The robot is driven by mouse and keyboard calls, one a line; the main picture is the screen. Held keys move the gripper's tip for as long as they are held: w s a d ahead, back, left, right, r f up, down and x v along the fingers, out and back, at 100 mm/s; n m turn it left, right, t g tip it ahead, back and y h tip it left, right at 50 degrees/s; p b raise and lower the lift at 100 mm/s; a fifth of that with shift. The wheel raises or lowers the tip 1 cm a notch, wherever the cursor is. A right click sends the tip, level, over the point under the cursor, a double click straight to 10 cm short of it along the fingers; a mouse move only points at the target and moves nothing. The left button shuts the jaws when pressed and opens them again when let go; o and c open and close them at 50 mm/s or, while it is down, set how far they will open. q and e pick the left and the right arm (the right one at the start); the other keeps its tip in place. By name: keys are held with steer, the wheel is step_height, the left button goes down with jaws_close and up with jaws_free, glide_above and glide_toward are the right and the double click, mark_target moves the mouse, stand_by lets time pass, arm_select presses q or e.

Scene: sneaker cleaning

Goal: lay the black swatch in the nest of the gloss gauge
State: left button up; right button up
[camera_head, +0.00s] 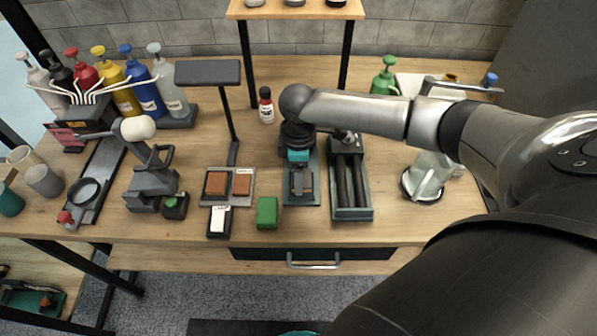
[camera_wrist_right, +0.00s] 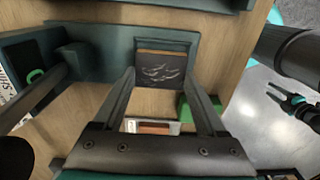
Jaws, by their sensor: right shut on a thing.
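My right gripper (camera_wrist_right: 161,76) is shut on the black swatch (camera_wrist_right: 160,72), a small dark square with pale shiny marks, between its fingertips. In the head view my right gripper (camera_head: 302,184) points down over the near part of a teal plate (camera_head: 303,201), which I take to be the gloss gauge. In the right wrist view the teal gauge (camera_wrist_right: 108,58) frames the swatch closely. I cannot tell whether the swatch rests in the nest or hangs just above it. What seems to be my left gripper (camera_wrist_right: 288,99) is open and empty, low over the floor.
A dark tray with two rods (camera_head: 361,213) stands close on the right. A green block (camera_head: 267,212) and a tray of brown swatches (camera_head: 228,199) lie to the left. My forearm hides part of the table's back.

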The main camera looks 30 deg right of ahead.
steer(key=shift+p, duration=0.5)
steer(key=shift+f+b, duration=0.4)
steer(key=shift+f, duration=0.35)
stand_by(0.4)
steer(key=shift+r+p, duration=0.5)
steer(key=shift+p, duration=0.35)
steer(key=shift+p, duration=1.05)
stand_by(1.1)
steer(key=shift+f, duration=0.55)
steer(key=shift+r, duration=0.15)
